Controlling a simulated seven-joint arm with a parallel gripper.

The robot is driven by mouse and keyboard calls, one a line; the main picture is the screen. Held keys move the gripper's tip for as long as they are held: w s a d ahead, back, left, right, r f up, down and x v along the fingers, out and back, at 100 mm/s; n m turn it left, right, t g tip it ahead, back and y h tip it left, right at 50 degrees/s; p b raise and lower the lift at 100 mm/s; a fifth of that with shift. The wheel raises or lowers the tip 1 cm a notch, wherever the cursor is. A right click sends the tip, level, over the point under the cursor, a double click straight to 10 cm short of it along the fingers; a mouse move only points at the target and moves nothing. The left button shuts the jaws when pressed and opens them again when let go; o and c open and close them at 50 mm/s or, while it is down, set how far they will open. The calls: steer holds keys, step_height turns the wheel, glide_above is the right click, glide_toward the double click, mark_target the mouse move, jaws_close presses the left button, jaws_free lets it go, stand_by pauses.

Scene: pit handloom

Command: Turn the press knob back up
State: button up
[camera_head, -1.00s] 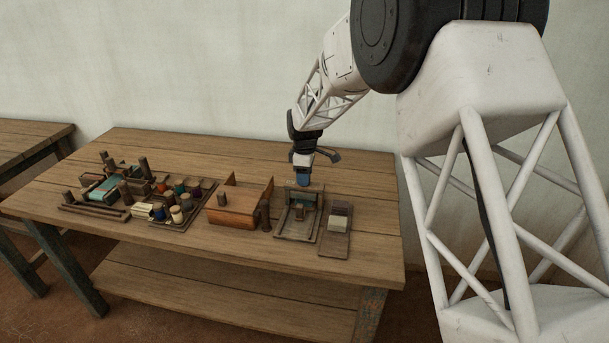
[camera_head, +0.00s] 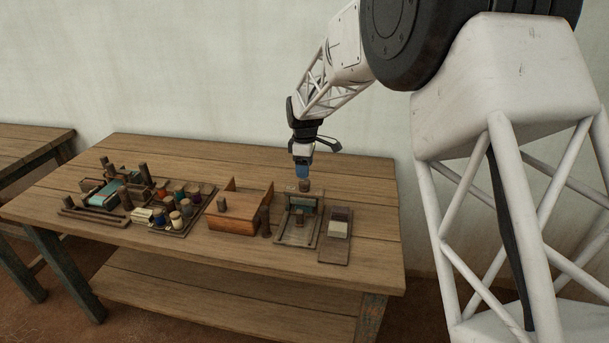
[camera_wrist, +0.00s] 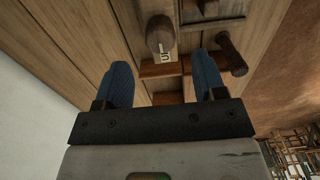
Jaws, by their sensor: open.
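The small wooden press (camera_head: 297,238) stands near the right end of the table, with an upright frame on a flat base. Its brown knob (camera_head: 305,186) sits at the top of the frame. In the wrist view the knob (camera_wrist: 160,36) is a rounded wooden piece with a pale mark beside it. My gripper (camera_head: 303,173) is directly above the knob, pointing down. In the wrist view my gripper (camera_wrist: 162,62) has its two blue fingers apart and empty. The knob lies just beyond the fingertips, roughly between them. I cannot tell whether they touch it.
A wooden box (camera_head: 236,222) stands left of the press, with a dark peg (camera_head: 265,221) between them. A tray (camera_head: 335,256) with dark and white blocks lies to the right. Several spools (camera_head: 177,218) and a small loom (camera_head: 107,192) fill the left side. The table front is clear.

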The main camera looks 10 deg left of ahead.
mark_target(307, 182)
steer(key=shift+r, duration=1.1)
steer(key=shift+s+d+r, duration=0.25)
steer(key=shift+d+r, duration=0.1)
steer(key=shift+d, duration=0.1)
steer(key=s+d+r+m+t, duration=0.1)
steer(key=s+d+r+m, duration=0.4)
steer(key=s+d, duration=0.55)
steer(key=s+d+r+m, duration=0.4)
steer(key=s+d+r, duration=0.45)
steer(key=d, duration=0.25)
steer(key=s+d+f+m, duration=0.1)
steer(key=s+d+m, duration=0.2)
steer(key=s, duration=0.6)
steer(key=s+d+f+m+t, duration=0.1)
steer(key=s+d+m, duration=0.2)
steer(key=s+d, duration=0.3)
steer(key=s+d+f+m, duration=0.2)
steer(key=s+d+m, duration=0.1)
steer(key=s, duration=1.1)
steer(key=shift+s+d+t, duration=0.25)
steer(key=shift+d+t, duration=0.05)
steer(key=shift+d, duration=0.45)
